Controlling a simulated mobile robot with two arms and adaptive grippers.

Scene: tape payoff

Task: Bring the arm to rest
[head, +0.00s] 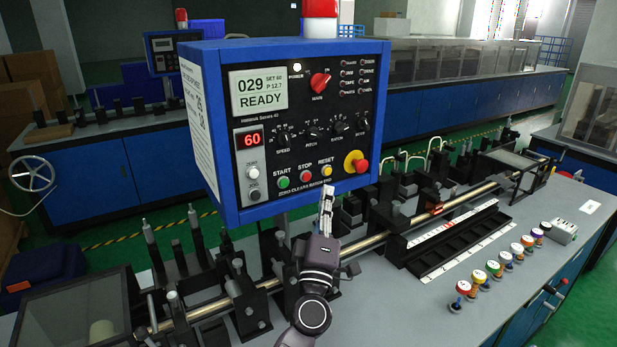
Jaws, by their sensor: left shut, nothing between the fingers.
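My left gripper (327,192) is in the middle of the head view, pointing up with its fingers together and nothing held. My dark wrist shows below it. The fingertips are in front of or just below the lower edge of the blue control box (209,120); I cannot tell whether they touch it. The box's panel has a screen reading "029 READY" (258,89), a red "60" display (248,139), a green START button (283,182), a red STOP button (305,176) and a yellow RESET button (326,170). My right gripper is not in view.
A long metal shaft (375,239) runs across the grey bench among black brackets. A black tray (455,245) and a row of coloured round-topped pieces (492,267) lie to the right. A red emergency knob (360,165) sits low on the panel. Bare bench shows at front right.

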